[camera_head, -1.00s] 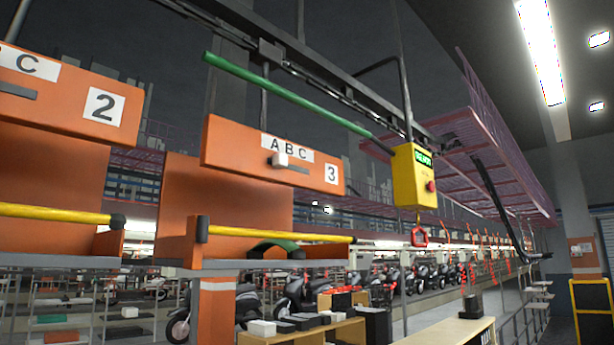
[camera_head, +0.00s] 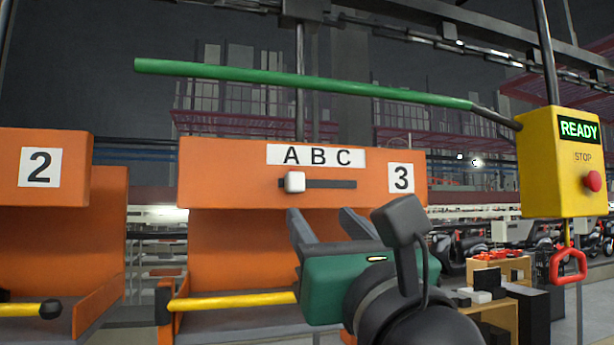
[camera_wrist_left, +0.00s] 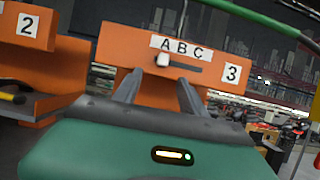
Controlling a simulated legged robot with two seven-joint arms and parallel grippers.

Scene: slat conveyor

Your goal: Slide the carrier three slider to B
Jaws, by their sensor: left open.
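Carrier three is the orange panel (camera_head: 230,165) marked 3 in the middle of the head view. Its white slider knob (camera_head: 295,182) sits at the left end of a dark slot, below the letter A of the ABC label (camera_head: 317,156). My left gripper (camera_head: 327,222), green with grey fingers, is open and empty in front of the panel, below the slot. The wrist view shows the knob (camera_wrist_left: 162,60) past the fingertips, between the lines of the two fingers (camera_wrist_left: 156,84). The fingers look apart from the knob. My right gripper is in neither view.
Carrier two (camera_head: 75,170) hangs at the left. A green bar (camera_head: 300,82) runs above carrier three. A yellow box (camera_head: 535,165) reading READY, with a red STOP button (camera_head: 593,181), is at the right. A yellow rail (camera_head: 230,300) crosses the carrier's lower front.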

